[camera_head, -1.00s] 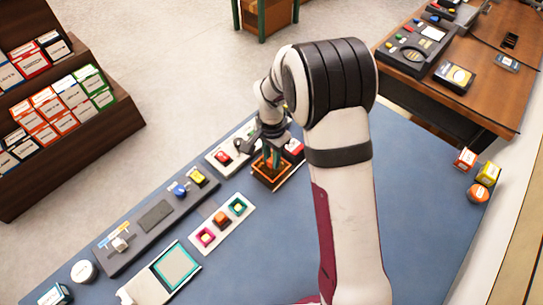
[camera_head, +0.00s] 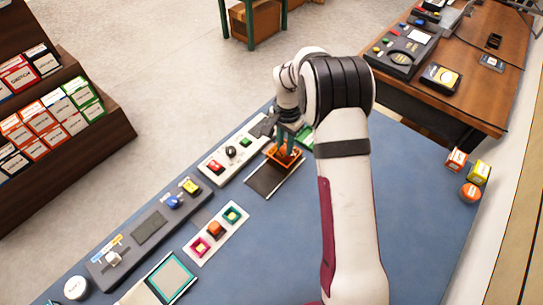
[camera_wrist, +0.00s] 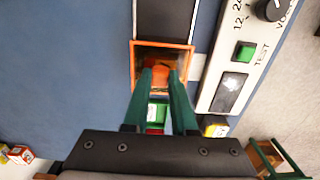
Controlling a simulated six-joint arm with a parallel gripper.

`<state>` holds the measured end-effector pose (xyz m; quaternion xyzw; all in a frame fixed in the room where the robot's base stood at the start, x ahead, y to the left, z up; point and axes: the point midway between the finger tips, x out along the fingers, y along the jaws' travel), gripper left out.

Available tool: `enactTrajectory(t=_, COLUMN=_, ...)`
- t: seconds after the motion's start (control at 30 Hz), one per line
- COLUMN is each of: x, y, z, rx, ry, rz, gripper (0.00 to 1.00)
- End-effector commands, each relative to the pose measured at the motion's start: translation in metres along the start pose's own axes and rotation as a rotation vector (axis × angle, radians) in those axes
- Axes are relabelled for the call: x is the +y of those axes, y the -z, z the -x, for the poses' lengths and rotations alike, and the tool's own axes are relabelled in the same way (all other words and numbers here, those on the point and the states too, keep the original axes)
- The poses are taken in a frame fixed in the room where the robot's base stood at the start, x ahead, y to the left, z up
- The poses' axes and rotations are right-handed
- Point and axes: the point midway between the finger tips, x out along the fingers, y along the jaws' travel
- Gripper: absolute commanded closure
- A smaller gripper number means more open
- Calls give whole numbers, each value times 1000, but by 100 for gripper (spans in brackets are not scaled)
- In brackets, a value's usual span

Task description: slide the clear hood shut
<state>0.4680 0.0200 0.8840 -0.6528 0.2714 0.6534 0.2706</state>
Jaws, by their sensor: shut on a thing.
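The clear hood (camera_wrist: 134,62) has an orange frame and a see-through top. In the head view the hood (camera_head: 287,158) sits at the upper-right end of a bare dark track (camera_head: 266,181). In the wrist view this dark track (camera_wrist: 164,18) runs out from the hood's far edge. My gripper (camera_wrist: 160,74) has green fingers shut on an orange knob on the hood; it also shows in the head view (camera_head: 287,147). A green block (camera_wrist: 158,112) and a red part (camera_wrist: 155,131) show between my fingers, beyond the hood's near edge. My gripper partly hides them.
A white panel (camera_wrist: 225,62) with a green TEST button and a black knob (camera_wrist: 270,9) runs close beside the hood. Blue table to the right is mostly clear.

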Motion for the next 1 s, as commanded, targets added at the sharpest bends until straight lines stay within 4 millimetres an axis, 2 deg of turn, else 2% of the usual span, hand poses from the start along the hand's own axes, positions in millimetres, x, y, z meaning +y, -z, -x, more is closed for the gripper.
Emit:
enactTrajectory(t=0.1, x=-1, y=11, z=0, rx=1, ry=4, rz=-1, gripper=100)
enactTrajectory(t=0.4, x=0, y=15, z=1, rx=7, ry=4, rz=3, gripper=100)
enactTrajectory(t=0.43, x=0, y=15, z=1, rx=7, ry=5, rz=3, gripper=73)
enactTrajectory(t=0.6, x=0, y=14, z=1, rx=5, ry=3, rz=2, gripper=45)
enactTrajectory(t=0.87, x=0, y=13, z=1, rx=2, ry=2, rz=2, gripper=45)
enactTrajectory(t=1.0, x=0, y=13, z=14, rx=4, ry=4, rz=3, gripper=45)
